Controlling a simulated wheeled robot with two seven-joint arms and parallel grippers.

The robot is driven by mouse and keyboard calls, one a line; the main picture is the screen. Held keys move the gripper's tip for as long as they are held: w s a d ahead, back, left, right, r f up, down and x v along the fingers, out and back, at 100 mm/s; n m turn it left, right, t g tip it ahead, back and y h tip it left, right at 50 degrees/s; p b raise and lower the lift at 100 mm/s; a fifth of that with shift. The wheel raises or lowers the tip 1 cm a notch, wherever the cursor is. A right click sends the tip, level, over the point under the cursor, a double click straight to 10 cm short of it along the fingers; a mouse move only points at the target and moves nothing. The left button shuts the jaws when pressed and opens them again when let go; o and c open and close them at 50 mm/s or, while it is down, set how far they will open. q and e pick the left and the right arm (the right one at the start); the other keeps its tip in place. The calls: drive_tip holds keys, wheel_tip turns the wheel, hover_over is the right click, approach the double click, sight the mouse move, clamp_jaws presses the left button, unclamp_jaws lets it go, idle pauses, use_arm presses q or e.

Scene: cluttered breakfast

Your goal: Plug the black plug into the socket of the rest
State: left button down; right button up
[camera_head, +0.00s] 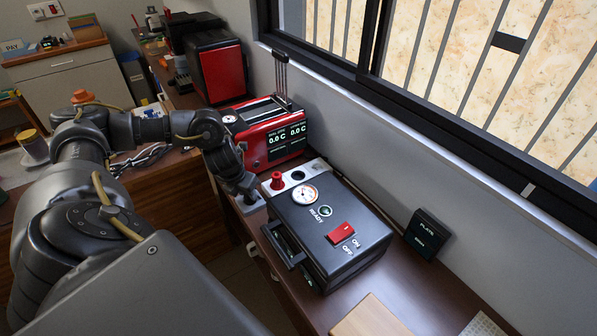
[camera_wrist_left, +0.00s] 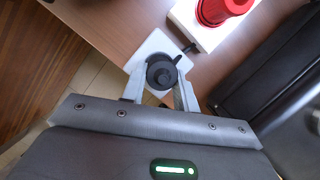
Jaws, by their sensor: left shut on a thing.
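My left gripper (camera_head: 249,194) is at the table's left edge, beside the black machine. In the left wrist view its fingers (camera_wrist_left: 160,84) are shut on the round black plug (camera_wrist_left: 162,71). A short dark piece sticks out from the plug toward the upper right. A small white plate (camera_wrist_left: 152,45) lies beneath the plug; whether they touch is unclear. The white rest (camera_head: 314,167) lies behind the machine, with a dark round socket (camera_head: 298,175) and a red plug (camera_head: 277,181) standing on it. The red plug also shows in the wrist view (camera_wrist_left: 222,9). My right gripper is out of view.
The black machine (camera_head: 352,258) with gauge and red switch stands close right of my gripper. A red toaster-like device (camera_head: 262,153) stands behind. A black plate sign (camera_head: 427,234) stands by the wall. A wooden board (camera_head: 371,318) lies in front.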

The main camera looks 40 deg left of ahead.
use_arm(q)
drive_tip(key=shift+f, duration=0.35)
drive_tip(key=c, duration=1)
unclamp_jaws()
drive_tip(key=shift+c, duration=1.4)
